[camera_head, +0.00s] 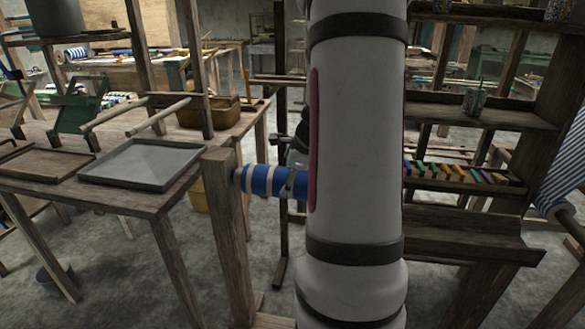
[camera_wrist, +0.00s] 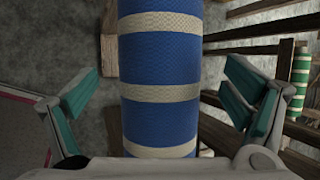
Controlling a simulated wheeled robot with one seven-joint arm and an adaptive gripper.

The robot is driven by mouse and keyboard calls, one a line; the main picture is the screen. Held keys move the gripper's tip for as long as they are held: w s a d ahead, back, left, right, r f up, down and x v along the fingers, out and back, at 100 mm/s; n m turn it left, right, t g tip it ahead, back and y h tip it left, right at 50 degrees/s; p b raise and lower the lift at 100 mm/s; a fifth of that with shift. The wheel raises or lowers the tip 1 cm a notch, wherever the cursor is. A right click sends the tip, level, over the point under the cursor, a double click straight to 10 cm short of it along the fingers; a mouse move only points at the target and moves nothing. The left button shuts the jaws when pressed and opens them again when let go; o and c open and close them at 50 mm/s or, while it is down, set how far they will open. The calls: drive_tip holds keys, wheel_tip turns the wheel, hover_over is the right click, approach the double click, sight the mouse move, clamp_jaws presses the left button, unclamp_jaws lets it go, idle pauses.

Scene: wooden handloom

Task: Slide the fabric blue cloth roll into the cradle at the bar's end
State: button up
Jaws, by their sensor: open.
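The blue cloth roll (camera_head: 263,180) has cream stripes and lies level. In the head view its left end meets a wooden post (camera_head: 226,215) on a thin bar, and my arm hides its right part. In the wrist view the roll (camera_wrist: 160,65) runs top to bottom through the middle of the picture. My gripper (camera_wrist: 165,90) is open, with one teal-padded finger on each side of the roll and a gap on both sides. In the head view my gripper (camera_head: 299,165) is at the roll, partly behind my arm. I cannot make out the cradle clearly.
A wooden table (camera_head: 150,195) with a grey tray (camera_head: 142,164) stands left of the post. A shelf rack (camera_head: 480,190) with several coloured spools is at the right. A blue-and-white striped roll (camera_head: 565,165) is at the far right edge. Concrete floor shows below.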

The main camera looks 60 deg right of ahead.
drive_tip(key=shift+b+x, duration=0.55)
drive_tip(key=shift+x, duration=1.95)
drive_tip(key=c, duration=2)
drive_tip(key=shift+s, duration=0.1)
drive_tip(key=shift+c, duration=0.2)
